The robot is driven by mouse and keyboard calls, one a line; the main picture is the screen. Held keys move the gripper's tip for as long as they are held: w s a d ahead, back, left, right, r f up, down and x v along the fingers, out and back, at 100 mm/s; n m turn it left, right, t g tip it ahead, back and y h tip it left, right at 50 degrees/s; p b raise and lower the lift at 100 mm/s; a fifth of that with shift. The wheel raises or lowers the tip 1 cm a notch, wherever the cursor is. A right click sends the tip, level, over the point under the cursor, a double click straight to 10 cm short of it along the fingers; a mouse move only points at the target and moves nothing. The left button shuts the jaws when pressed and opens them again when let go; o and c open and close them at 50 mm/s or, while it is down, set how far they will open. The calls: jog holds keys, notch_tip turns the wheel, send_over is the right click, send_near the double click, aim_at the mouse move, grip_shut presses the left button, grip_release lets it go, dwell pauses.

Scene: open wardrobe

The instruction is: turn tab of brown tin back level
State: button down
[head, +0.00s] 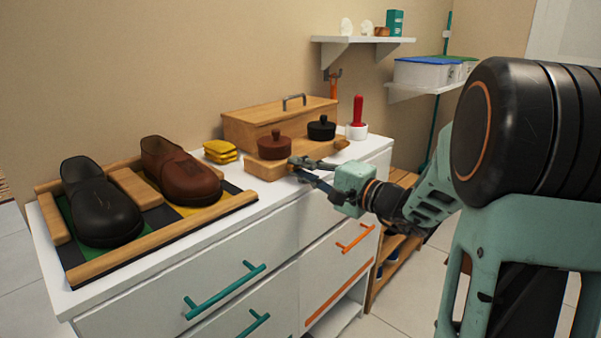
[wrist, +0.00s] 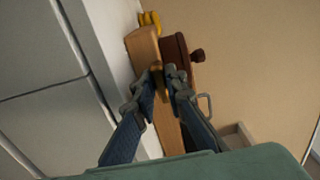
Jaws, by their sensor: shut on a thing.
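The brown tin (head: 274,146), with a round knob on its lid, sits on a wooden stand (head: 262,168) on the white cabinet top. The tin also shows turned sideways in the wrist view (wrist: 174,48), with its knob pointing right. My gripper (head: 297,168) reaches in from the right, at the front right of the tin. In the wrist view its two fingertips (wrist: 163,76) are closed on a small brass-coloured tab (wrist: 157,69) beside the tin. The fingers cover much of the tab, so its exact tilt is unclear.
A black tin (head: 321,128) stands right of the brown tin, before a wooden box (head: 280,120) with a handle. A red-handled item (head: 358,118) is further right. Yellow sponges (head: 220,151) and a shoe tray (head: 160,241) with two shoes lie left.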

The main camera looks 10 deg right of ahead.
jog(key=c, duration=2)
grip_release()
jog(key=shift+o, duration=0.2)
jog(key=shift+s+d, duration=0.1)
jog(key=shift+s+d+f, duration=0.1)
jog(key=shift+s, duration=0.05)
jog(key=v, duration=0.7)
jog(key=shift+s+r, duration=0.2)
jog(key=shift+s, duration=0.05)
jog(key=shift+d, duration=0.15)
